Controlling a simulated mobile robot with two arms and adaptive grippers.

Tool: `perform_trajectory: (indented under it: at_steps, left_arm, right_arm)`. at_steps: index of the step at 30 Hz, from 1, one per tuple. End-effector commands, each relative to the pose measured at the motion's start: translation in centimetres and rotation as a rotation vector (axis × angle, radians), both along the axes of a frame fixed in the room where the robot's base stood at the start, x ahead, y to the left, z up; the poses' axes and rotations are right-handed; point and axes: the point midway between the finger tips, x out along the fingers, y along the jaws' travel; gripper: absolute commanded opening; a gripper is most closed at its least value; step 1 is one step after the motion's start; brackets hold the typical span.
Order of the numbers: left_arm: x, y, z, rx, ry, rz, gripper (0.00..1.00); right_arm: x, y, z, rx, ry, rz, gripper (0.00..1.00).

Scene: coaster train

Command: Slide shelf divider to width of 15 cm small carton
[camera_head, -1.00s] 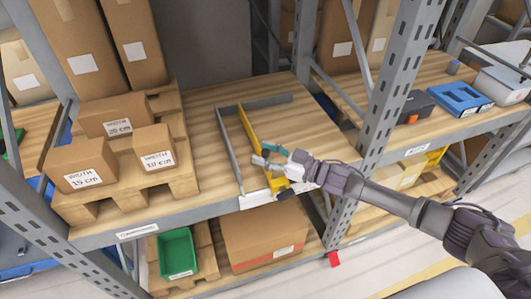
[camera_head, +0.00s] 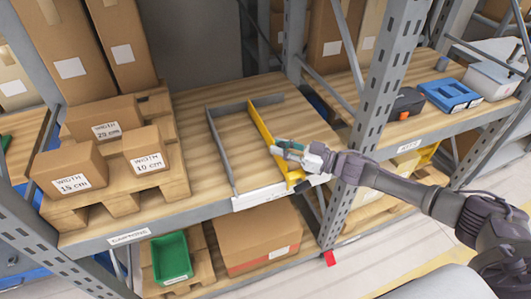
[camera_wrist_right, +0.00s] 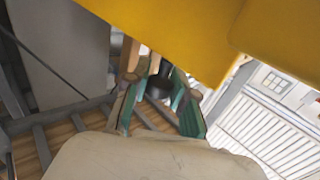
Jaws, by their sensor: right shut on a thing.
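The yellow shelf divider (camera_head: 262,122) stands on the wooden shelf, to the right of a grey side wall (camera_head: 221,150), with a wide gap between them. My right gripper (camera_head: 284,149) is at the divider's front part. In the right wrist view its teal fingers (camera_wrist_right: 158,92) are closed around a dark knob (camera_wrist_right: 159,82) below the yellow panel (camera_wrist_right: 175,30). The 15 cm carton (camera_head: 68,170) sits on a wooden pallet at the left, beside the 10 cm carton (camera_head: 146,149). A larger labelled carton (camera_head: 103,117) is behind them. My left gripper is not seen.
A grey upright post (camera_head: 378,95) stands right of the divider, close to my right arm. A grey back rail (camera_head: 235,106) runs behind the gap. A green bin (camera_head: 171,257) and a large carton (camera_head: 255,232) are below.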

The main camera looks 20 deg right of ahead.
Motion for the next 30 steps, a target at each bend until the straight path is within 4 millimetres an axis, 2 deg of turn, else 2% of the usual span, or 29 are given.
perform_trajectory:
  at_steps: [2, 10, 11, 15, 25, 30]
  left_arm:
    - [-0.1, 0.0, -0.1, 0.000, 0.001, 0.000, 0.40]
    - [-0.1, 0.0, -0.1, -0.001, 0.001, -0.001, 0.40]
    - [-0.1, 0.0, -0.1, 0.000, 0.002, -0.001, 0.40]
    - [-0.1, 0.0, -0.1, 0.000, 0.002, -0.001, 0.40]
    - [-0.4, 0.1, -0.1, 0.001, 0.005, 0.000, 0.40]
    - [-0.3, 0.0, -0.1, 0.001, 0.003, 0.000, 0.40]
  right_arm:
    - [0.0, -0.6, 0.0, 0.000, 0.000, -0.001, 0.00]
    - [0.0, -0.6, 0.0, 0.001, 0.001, 0.000, 0.00]
    - [0.0, -0.6, 0.0, 0.001, 0.001, 0.000, 0.28]
    - [0.0, -0.5, 0.0, 0.001, 0.000, 0.000, 0.51]
    - [-0.1, -0.7, 0.0, 0.001, 0.001, 0.000, 0.51]
    - [-1.5, -2.2, -0.1, -0.001, 0.004, -0.001, 0.51]
